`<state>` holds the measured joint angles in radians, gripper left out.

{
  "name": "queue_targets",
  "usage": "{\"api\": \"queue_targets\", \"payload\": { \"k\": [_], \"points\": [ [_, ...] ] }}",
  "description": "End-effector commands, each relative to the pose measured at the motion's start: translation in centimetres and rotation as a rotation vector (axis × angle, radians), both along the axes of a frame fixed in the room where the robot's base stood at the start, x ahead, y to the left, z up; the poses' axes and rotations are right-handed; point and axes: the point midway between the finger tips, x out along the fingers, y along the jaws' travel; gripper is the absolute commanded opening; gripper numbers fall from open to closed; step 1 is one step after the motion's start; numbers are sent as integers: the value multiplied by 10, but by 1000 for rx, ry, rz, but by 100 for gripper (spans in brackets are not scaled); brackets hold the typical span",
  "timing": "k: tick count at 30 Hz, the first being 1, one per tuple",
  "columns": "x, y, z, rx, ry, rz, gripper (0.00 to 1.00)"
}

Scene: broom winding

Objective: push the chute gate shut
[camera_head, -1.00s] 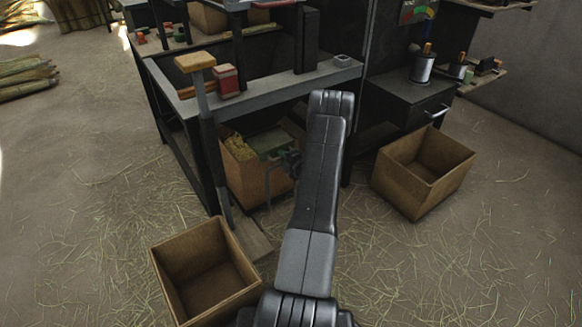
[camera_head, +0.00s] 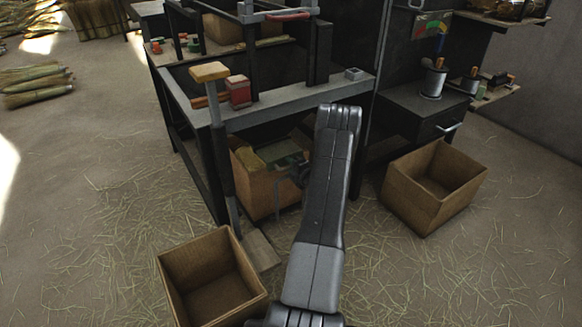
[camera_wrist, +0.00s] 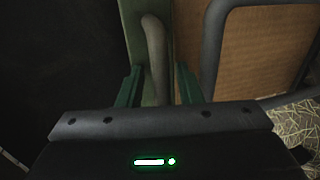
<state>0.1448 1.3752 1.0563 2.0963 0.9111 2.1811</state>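In the wrist view, a green panel (camera_wrist: 134,17) with a grey upright bar handle (camera_wrist: 153,55) stands in front of my gripper (camera_wrist: 157,84); it looks like the chute gate. The two green fingers are apart, one on each side of the handle's lower part. I cannot tell whether they touch it. In the head view, a dull green piece (camera_head: 283,152) shows under the workbench at a brown box-like bin (camera_head: 262,190). My arm hides the right part of it and most of my gripper.
The workbench (camera_head: 300,103) stands above, with a yellow-topped post (camera_head: 210,73) and a red block (camera_head: 238,91). Open cardboard boxes stand on the floor at front left (camera_head: 215,270) and right (camera_head: 440,190). A black cabinet (camera_head: 420,115) is at right. Straw-strewn floor is free at left.

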Motion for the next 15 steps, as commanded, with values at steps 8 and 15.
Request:
{"api": "queue_targets", "payload": {
  "k": [8, 15],
  "points": [
    [-34, -27, 12, 0, 5, -6, 32],
    [-77, -58, 22, 0, 5, -5, 32]
  ]
}}
